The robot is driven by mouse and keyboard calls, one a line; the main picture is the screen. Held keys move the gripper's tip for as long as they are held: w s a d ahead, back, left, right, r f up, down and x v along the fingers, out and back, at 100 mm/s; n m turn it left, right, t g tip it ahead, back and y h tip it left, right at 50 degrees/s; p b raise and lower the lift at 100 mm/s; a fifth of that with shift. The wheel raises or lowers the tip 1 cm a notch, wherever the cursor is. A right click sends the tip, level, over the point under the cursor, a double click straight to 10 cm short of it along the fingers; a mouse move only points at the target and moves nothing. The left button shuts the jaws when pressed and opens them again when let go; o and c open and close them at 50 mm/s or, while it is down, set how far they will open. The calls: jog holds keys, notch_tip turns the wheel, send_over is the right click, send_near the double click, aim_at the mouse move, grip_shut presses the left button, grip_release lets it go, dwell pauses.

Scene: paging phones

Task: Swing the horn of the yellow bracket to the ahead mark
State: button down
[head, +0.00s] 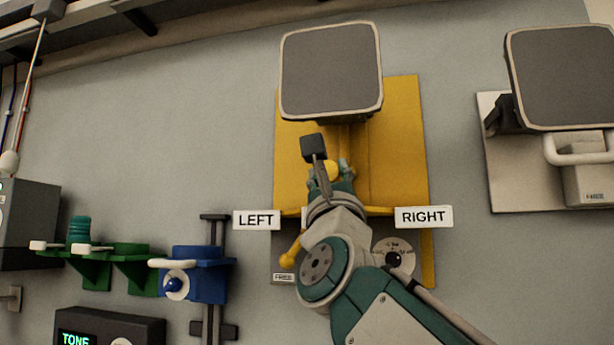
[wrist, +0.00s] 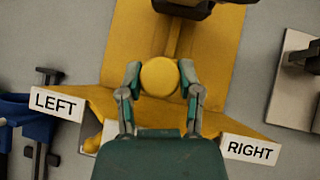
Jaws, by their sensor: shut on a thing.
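The yellow bracket (head: 400,140) is on the wall, with its grey square-faced horn (head: 331,70) at the top, facing roughly outward. A yellow round knob (wrist: 160,77) sits below the horn. My gripper (wrist: 160,82) is shut on this knob, one finger on each side; in the head view the knob (head: 333,169) is partly covered by my wrist. The LEFT mark (head: 256,220) and RIGHT mark (head: 424,217) stand at either side of the bracket's lower ledge. I cannot read an ahead mark; my arm covers the middle of the ledge.
A yellow lever (head: 290,250) hangs below the LEFT mark, above a small plate. A round dial (head: 394,256) is beside my arm. A pale bracket with another horn (head: 564,78) is at right. Blue (head: 206,283) and green (head: 133,270) brackets and a TONE box (head: 110,328) are at left.

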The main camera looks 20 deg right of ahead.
jog(key=shift+w+f, duration=0.1)
jog(key=shift+c, duration=1.3)
grip_release()
jog(key=v, duration=1.2)
jog(key=shift+a+f, duration=0.1)
